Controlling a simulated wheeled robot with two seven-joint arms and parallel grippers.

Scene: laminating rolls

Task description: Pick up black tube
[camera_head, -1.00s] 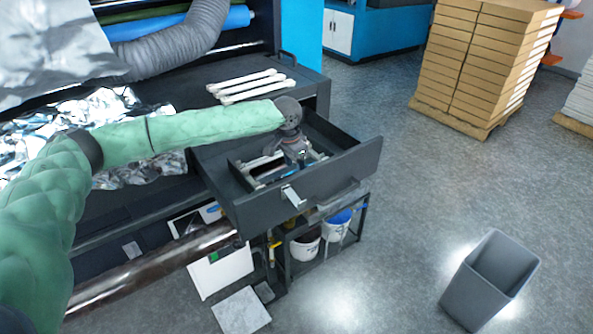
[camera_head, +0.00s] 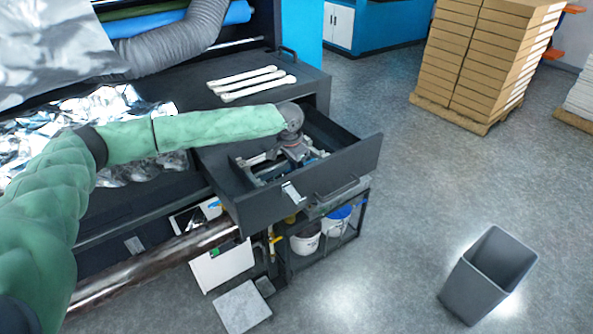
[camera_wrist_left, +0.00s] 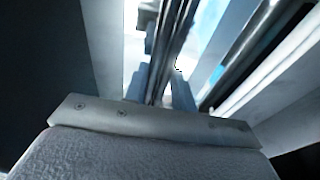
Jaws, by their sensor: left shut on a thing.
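My left gripper (camera_head: 293,158) reaches down into the open dark drawer (camera_head: 338,172). In the left wrist view its fingers (camera_wrist_left: 165,88) are close together around a long dark tube (camera_wrist_left: 173,42), which looks like the black tube. Another dark bar (camera_wrist_left: 255,55) runs beside it at the right of that view. The gripper and wrist hide most of the held tube in the head view. I cannot tell whether it still touches the drawer floor. My right gripper is not in view.
Several white rods (camera_head: 250,82) lie on the dark worktop behind the drawer. A grey bin (camera_head: 488,275) stands on the floor at the right. Stacked cartons (camera_head: 487,60) stand on a pallet. Buckets (camera_head: 306,240) sit on a shelf under the drawer. Open floor lies between.

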